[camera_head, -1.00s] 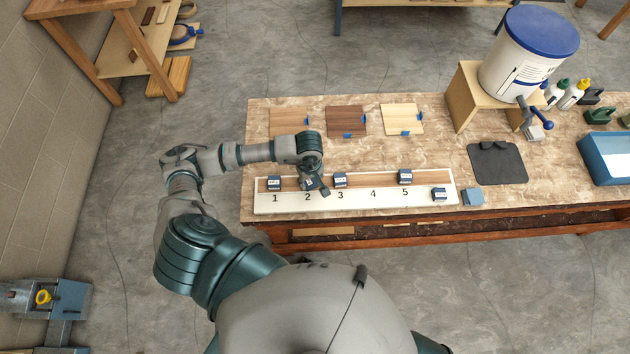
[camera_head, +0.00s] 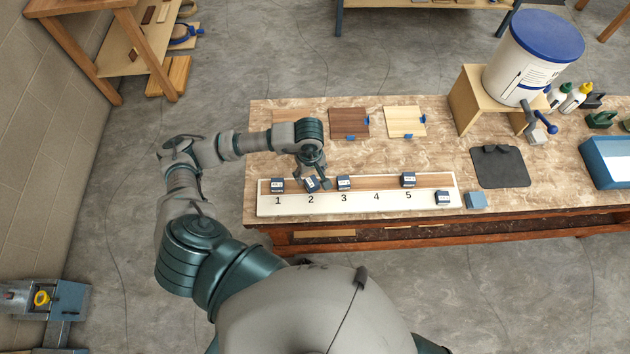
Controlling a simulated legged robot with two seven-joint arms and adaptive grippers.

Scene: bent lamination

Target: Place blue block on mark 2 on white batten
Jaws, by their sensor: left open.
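The white batten (camera_head: 360,203) lies along the table's front, with printed numbers 1 to 5 and a brown wooden strip on it. A dark blue block (camera_head: 311,185) with a white label sits above number 2, turned askew to its neighbours. My left gripper (camera_head: 314,177) is open just behind and over this block; one fingertip shows to its right. Whether a finger touches it I cannot tell. Similar blue blocks stand above mark 1 (camera_head: 277,185), mark 3 (camera_head: 344,183) and mark 5 (camera_head: 408,180). Mark 4 is bare. My right gripper is not in view.
Another labelled blue block (camera_head: 442,198) is at the batten's right end, beside a plain blue-grey block (camera_head: 475,200). Wood sample boards (camera_head: 405,121) lie behind. A dark mat (camera_head: 500,167), a blue-lidded bucket (camera_head: 533,60) and a blue tray (camera_head: 604,160) are to the right.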

